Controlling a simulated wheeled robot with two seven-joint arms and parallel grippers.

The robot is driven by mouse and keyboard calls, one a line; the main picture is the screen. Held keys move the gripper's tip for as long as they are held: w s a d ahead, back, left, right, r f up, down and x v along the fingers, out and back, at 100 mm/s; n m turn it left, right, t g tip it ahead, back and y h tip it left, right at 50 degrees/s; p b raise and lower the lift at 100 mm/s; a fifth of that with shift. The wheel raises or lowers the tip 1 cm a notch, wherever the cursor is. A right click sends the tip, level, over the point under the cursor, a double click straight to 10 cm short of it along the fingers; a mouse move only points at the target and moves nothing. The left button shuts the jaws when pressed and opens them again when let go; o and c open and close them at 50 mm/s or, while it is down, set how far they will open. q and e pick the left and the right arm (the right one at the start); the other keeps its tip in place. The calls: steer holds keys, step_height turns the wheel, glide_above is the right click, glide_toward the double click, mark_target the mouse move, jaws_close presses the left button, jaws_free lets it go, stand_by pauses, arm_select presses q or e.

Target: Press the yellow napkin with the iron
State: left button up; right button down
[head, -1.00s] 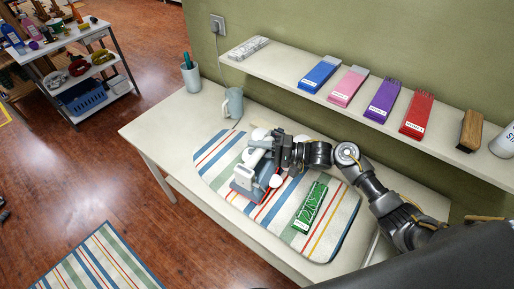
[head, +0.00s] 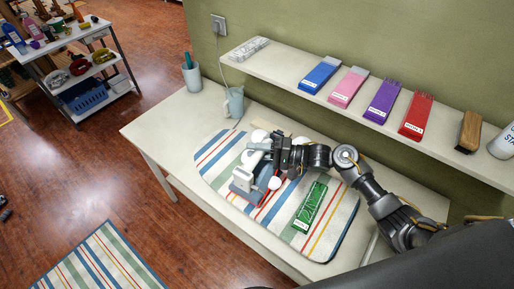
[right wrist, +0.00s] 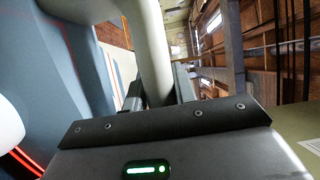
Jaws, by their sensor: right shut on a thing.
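The iron (head: 244,179), pale grey and white with a blue-grey body, is over the striped ironing pad (head: 342,232) on the table. My right gripper (head: 274,153) is shut on its handle. In the right wrist view the pale handle (right wrist: 151,45) lies between the fingers, with the blue-grey body (right wrist: 62,65) to the left. I cannot tell whether the iron's sole touches the pad. I cannot make out a yellow napkin; the iron and gripper hide part of the pad. My left gripper is not in view.
A green patterned cloth or packet (head: 309,207) lies on the pad, right of the iron. A mug (head: 235,101) and a pen cup (head: 192,76) stand at the table's back left. The wall shelf (head: 285,76) holds several coloured packs and a brush (head: 469,131).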

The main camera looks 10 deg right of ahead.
steer(key=shift+s+a+r+p, duration=0.1)
steer(key=shift+s+a+p, duration=0.25)
steer(key=shift+a+p, duration=0.1)
steer(key=shift+w+d+b, duration=0.35)
steer(key=shift+w+d, duration=0.95)
stand_by(0.9)
steer(key=shift+s+a+p, duration=0.55)
steer(key=shift+p, duration=0.2)
stand_by(0.5)
steer(key=shift+r, duration=0.15)
stand_by(0.6)
step_height(320, 180, up, 3)
steer(key=p, duration=0.2)
steer(key=shift+f+p, duration=0.2)
steer(key=shift+p, duration=0.2)
step_height(320, 180, up, 6)
steer(key=shift+r, duration=0.15)
stand_by(0.4)
